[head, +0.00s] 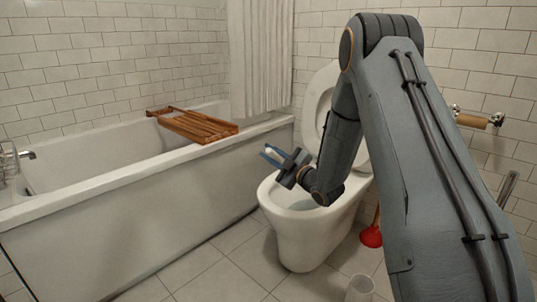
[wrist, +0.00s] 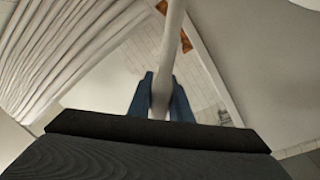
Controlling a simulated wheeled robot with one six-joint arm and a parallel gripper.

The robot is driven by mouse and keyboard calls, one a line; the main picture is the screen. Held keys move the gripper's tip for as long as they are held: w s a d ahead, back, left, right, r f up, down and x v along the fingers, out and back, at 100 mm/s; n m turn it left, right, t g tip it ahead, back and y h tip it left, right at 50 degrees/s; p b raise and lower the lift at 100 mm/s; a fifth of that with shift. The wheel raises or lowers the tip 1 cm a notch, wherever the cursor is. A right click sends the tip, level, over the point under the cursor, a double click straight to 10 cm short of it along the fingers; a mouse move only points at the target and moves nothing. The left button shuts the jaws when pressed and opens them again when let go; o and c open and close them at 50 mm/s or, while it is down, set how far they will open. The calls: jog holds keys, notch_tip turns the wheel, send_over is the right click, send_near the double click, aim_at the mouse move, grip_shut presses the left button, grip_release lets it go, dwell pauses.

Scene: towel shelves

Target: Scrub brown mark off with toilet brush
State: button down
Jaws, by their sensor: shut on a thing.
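The toilet (head: 297,236) stands in the middle of the head view with its lid (head: 315,105) raised and its bowl open. My gripper (head: 271,155) is above the left rim of the bowl, with its blue fingers pointing left. In the wrist view, the fingers (wrist: 160,96) are shut on a white rod, which looks like the toilet brush handle (wrist: 171,40). The brush's bristle end does not show clearly in either view. No brown mark is visible; the inside of the bowl is largely hidden by the rim and my arm.
A bathtub (head: 120,220) with a wooden rack (head: 196,125) across it lies to the left. A red plunger (head: 371,236) stands right of the toilet. A white cup-like container (head: 360,288) is on the floor in front. A paper roll holder (head: 473,120) is on the right wall.

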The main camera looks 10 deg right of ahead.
jog(key=shift+d+f, duration=0.1)
jog(key=shift+w+d+f+b, duration=0.4)
jog(key=shift+d+f+b, duration=0.15)
jog(key=shift+f, duration=0.1)
jog(key=shift+w+d+f+b, duration=0.35)
jog(key=shift+d+f+b, duration=0.15)
jog(key=shift+d+f, duration=0.15)
jog(key=shift+w+d+f+b, duration=0.4)
jog(key=shift+d+f+b, duration=0.1)
jog(key=shift+f, duration=0.15)
jog(key=shift+w+d+f+b, duration=0.35)
jog(key=shift+d+f+b, duration=0.05)
jog(key=shift+d+f, duration=0.1)
jog(key=shift+r, duration=0.1)
